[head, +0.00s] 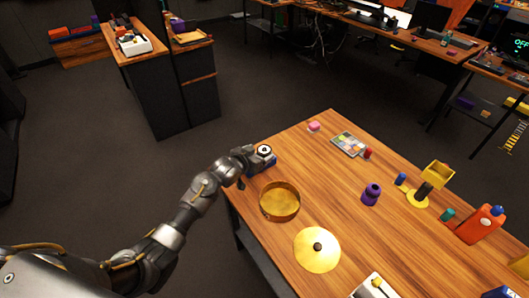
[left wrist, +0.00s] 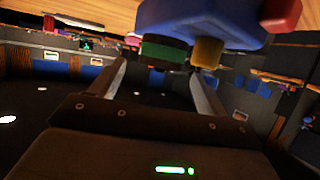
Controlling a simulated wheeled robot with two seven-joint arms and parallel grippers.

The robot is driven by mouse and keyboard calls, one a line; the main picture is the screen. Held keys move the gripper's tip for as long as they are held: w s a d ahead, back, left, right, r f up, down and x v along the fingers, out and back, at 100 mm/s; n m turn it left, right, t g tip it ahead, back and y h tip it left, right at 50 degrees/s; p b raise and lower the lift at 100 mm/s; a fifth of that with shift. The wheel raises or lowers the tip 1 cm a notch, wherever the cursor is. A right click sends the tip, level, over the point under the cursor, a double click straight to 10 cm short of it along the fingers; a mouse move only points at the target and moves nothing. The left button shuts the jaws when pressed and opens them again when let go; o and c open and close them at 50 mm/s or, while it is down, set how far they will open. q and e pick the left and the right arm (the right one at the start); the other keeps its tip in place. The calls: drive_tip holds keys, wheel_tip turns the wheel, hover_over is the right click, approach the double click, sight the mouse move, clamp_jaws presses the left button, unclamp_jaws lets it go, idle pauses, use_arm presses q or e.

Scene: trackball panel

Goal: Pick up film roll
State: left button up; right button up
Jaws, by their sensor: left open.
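My left gripper (head: 245,157) is at the table's far left edge, beside a blue device (head: 268,161) with a pale top and dark round centre. In the left wrist view, the fingers of my gripper (left wrist: 158,82) are apart. A blue body (left wrist: 200,20) is just beyond them, with a green and black cylinder (left wrist: 163,51), a yellow piece (left wrist: 207,52) and a red end (left wrist: 281,15). The green and black cylinder appears in line with the finger gap; contact cannot be told. I cannot tell which item is the film roll. My right gripper is not in view.
A round brass pan (head: 280,214) and a brass lid (head: 317,250) stand near my left arm. A purple spool (head: 372,194), an orange canister (head: 481,224) and several small cylinders are farther right. The table middle (head: 330,190) is clear.

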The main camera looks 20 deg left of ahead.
sight(263, 150)
use_arm(q)
drive_tip(key=shift+x, duration=1.55)
drive_tip(key=shift+c, duration=0.5)
drive_tip(key=c, duration=1)
